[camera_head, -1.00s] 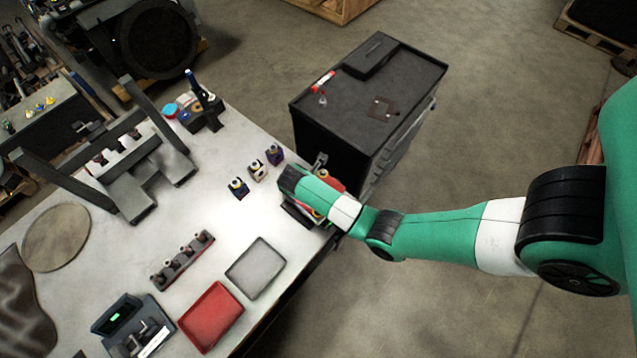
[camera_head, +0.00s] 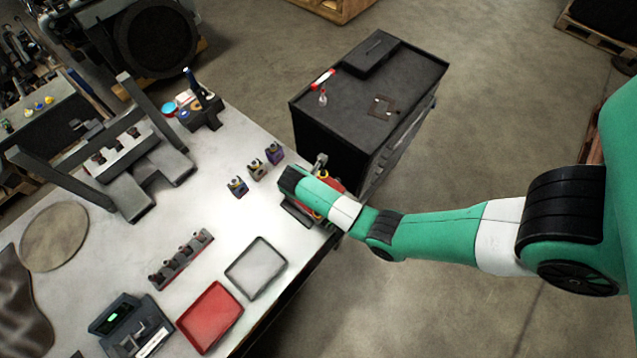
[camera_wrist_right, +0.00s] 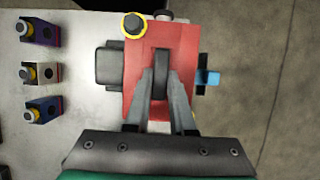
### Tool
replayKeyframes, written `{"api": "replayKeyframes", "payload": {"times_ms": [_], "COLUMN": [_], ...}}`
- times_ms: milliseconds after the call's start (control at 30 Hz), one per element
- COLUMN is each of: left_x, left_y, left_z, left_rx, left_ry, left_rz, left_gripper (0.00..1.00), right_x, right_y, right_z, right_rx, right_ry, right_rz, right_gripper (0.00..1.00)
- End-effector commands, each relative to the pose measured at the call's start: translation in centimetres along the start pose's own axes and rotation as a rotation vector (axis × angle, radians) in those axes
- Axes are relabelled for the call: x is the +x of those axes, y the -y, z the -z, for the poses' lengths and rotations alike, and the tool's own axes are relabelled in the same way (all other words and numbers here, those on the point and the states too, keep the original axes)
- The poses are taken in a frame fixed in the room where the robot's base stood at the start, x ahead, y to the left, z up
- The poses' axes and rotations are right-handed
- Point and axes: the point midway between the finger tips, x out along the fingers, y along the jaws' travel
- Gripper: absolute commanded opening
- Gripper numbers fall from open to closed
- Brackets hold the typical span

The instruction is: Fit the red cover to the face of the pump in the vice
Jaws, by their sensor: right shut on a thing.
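My right gripper (camera_wrist_right: 161,98) is seen from above in the right wrist view, its two grey fingers shut on a dark bar-like grip in the middle of a red surface. I take this red surface to be the red cover (camera_wrist_right: 143,52), lying over the pump in the vice. The pump is mostly hidden, so I cannot tell how closely the cover meets its face. A yellow-ringed port (camera_wrist_right: 134,25) and a blue fitting (camera_wrist_right: 210,78) stick out around it. Dark grey vice parts (camera_wrist_right: 109,66) show to the left. In the head view my right arm hides most of this spot.
Several small blocks with ringed tops (camera_head: 256,169) stand left of the vice. A red tray (camera_head: 211,317) and a grey tray (camera_head: 256,267) lie nearer the front edge. A black cabinet (camera_head: 330,115) stands close behind the table edge.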

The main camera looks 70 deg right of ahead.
Motion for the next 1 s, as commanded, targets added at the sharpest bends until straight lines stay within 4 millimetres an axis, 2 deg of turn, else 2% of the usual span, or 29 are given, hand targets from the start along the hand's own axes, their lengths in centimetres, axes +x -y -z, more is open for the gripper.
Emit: {"api": "replayKeyframes", "payload": {"times_ms": [267,300,467,767,867,1000], "left_x": [0.0,0.0,0.0,0.1,0.6,1.9], "left_y": [0.0,0.0,0.0,0.0,0.0,0.0], "left_z": [0.0,0.0,0.0,0.1,0.6,1.8], "left_rx": [0.0,0.0,0.0,0.0,0.0,0.0], "left_ry": [0.0,0.0,0.0,0.0,0.0,-0.001], "left_rz": [0.0,0.0,0.0,0.0,0.0,0.0], "left_gripper": [0.31,0.31,0.31,0.31,0.31,0.31], "right_x": [-0.1,-0.1,0.0,-0.1,-1.2,-4.1], "right_y": [0.0,0.0,0.0,0.0,0.0,-0.2], "right_z": [0.0,0.0,0.0,0.0,-0.1,0.0], "right_rx": [0.0,0.0,0.0,-0.001,-0.002,-0.005], "right_ry": [0.001,0.001,0.0,0.0,0.0,0.0], "right_rz": [-0.001,-0.001,0.0,0.001,0.0,-0.005], "right_gripper": [0.0,0.29,0.57,0.57,0.57,0.57]}}
